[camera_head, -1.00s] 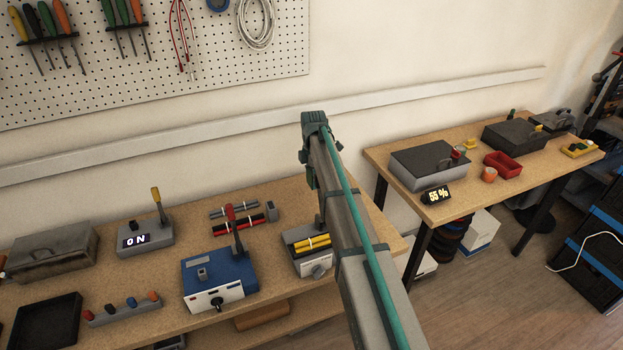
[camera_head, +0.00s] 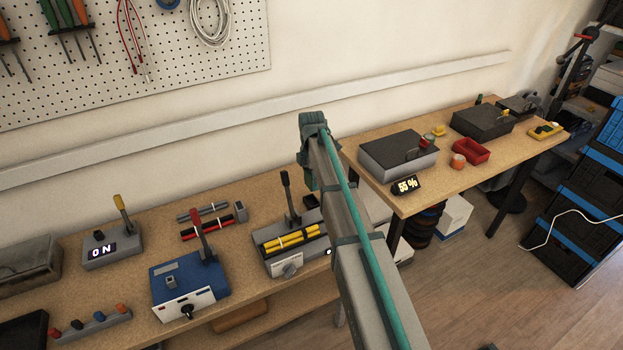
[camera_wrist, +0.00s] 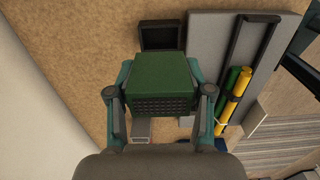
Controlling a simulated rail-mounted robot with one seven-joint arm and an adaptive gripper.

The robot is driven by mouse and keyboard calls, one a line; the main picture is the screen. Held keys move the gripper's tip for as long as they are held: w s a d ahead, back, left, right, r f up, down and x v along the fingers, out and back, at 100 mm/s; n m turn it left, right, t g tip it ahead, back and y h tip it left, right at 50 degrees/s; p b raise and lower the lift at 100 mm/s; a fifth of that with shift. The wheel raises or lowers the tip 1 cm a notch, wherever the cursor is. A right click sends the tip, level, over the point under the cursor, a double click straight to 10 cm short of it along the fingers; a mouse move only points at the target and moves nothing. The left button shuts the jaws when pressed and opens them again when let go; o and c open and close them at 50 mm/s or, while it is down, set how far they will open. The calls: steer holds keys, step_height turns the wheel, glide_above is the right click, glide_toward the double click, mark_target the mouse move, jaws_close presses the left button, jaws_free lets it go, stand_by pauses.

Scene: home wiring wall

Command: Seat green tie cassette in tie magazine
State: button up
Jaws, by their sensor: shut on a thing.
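The green tie cassette (camera_wrist: 162,78) is a green block with a perforated dark face in the wrist view. My gripper (camera_wrist: 160,86) is shut on it, one finger at each side. A dark, open square holder (camera_wrist: 162,36), which looks like the tie magazine, lies just past the cassette at the top of the wrist view. The cassette overlaps its near edge in the picture; I cannot tell the height between them, or whether they touch.
Beside the holder is a grey device (camera_wrist: 216,42) with yellow and green rods; the head view shows its yellow bundles (camera_head: 291,239) and black lever (camera_head: 288,194). A blue unit with a red lever (camera_head: 188,283) stands left. A second bench (camera_head: 440,199) is at right.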

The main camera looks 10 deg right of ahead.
steer(key=shift+f+b, duration=1)
steer(key=shift+f, duration=1.8)
steer(key=shift+f, duration=1.1)
steer(key=o, duration=1.3)
steer(key=shift+r, duration=0.1)
step_height(320, 180, up, 12)
steer(key=shift+f, duration=0.1)
